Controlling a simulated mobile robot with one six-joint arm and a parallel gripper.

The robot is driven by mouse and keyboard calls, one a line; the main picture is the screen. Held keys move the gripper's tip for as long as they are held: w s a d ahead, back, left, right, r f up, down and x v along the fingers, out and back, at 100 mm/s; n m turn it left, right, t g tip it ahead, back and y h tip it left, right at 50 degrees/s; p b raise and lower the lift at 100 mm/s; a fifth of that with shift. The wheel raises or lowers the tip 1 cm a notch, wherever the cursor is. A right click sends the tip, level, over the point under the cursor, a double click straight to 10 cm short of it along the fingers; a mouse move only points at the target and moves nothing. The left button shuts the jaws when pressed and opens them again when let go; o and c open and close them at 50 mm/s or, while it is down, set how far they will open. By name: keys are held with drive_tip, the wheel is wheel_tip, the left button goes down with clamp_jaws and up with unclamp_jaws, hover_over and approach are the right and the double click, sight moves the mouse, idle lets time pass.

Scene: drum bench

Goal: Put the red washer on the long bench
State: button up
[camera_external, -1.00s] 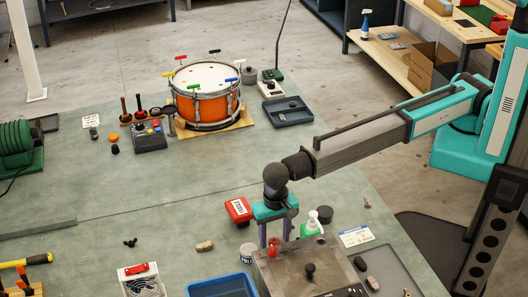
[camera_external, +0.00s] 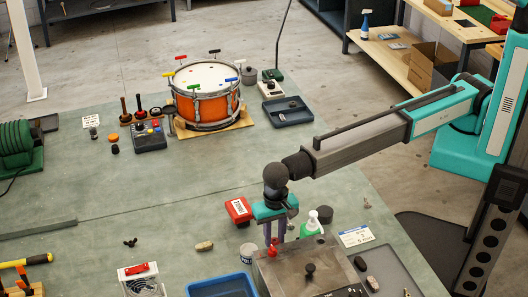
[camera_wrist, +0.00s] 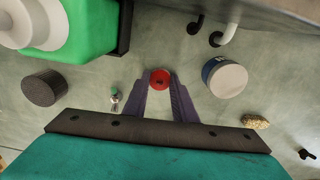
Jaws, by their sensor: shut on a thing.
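The red washer (camera_wrist: 159,79), a small red disc with a dark centre, is between the fingertips of my gripper (camera_wrist: 160,85) in the wrist view. The fingers touch it on both sides, so the gripper is shut on it. In the outside view my gripper (camera_external: 273,241) points down just behind a grey metal box, and a little red shows at its tips. The box partly hides the area below them. A large grey-green bench top (camera_external: 180,215) lies beneath; whether it is the long bench I cannot tell.
A white-topped tin (camera_external: 247,252) and red box (camera_external: 238,210) are left. The metal box (camera_external: 295,268) is in front. The drum (camera_external: 206,98) stands farther back; the bench middle is clear.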

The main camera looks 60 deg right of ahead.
sight(274, 240)
drive_tip(key=shift+r, duration=0.1)
wheel_tip(274, 240, up, 10)
drive_tip(key=b, duration=0.3)
idle(0.4)
idle(0.7)
